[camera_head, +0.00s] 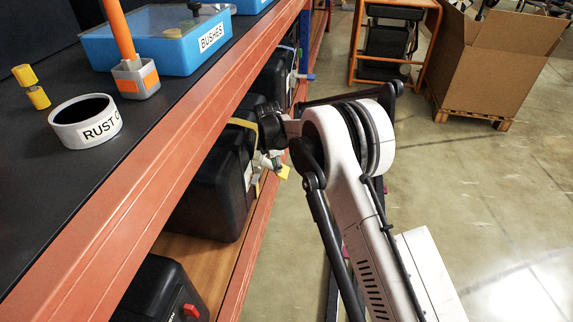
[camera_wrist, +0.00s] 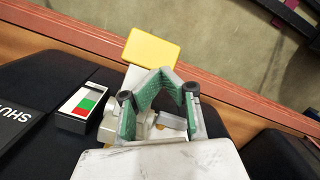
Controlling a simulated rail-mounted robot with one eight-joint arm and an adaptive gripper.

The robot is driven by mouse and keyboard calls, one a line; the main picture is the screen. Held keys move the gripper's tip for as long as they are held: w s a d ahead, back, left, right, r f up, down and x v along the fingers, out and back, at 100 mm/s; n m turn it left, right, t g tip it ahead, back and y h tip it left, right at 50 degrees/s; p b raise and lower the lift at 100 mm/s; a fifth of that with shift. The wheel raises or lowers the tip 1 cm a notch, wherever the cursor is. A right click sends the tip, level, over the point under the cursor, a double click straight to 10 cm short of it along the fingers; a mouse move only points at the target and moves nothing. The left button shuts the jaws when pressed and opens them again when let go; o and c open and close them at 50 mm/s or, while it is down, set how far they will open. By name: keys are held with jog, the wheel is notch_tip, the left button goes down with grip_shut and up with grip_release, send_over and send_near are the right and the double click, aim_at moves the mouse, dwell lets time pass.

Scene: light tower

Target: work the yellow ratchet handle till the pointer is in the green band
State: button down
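The yellow ratchet handle (camera_wrist: 151,52) shows as a flat yellow plate just beyond my gripper (camera_wrist: 161,76) in the wrist view. It also shows in the head view (camera_head: 284,172), low beside the black case's strap. My gripper's green-padded fingers bend inward, with their tips close together near the plate's lower edge. Whether they grip the handle's stem is hidden. A small gauge (camera_wrist: 84,107) with white, green and red areas lies left of the fingers; I cannot make out its pointer. In the head view my arm hides most of the gripper.
The black case (camera_head: 212,190) sits on the lower wooden shelf, under the orange shelf beam (camera_head: 150,165). A blue bin (camera_head: 165,45), a white round container (camera_head: 86,122) and a grey holder stand on the shelf above. Open floor lies to the right, with a cardboard box (camera_head: 490,55) behind.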

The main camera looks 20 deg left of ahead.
notch_tip(320, 180, up, 7)
jog(key=shift+s+a+r, duration=0.2)
jog(key=shift+s+a, duration=0.05)
jog(key=shift+a, duration=0.05)
dwell(1.0)
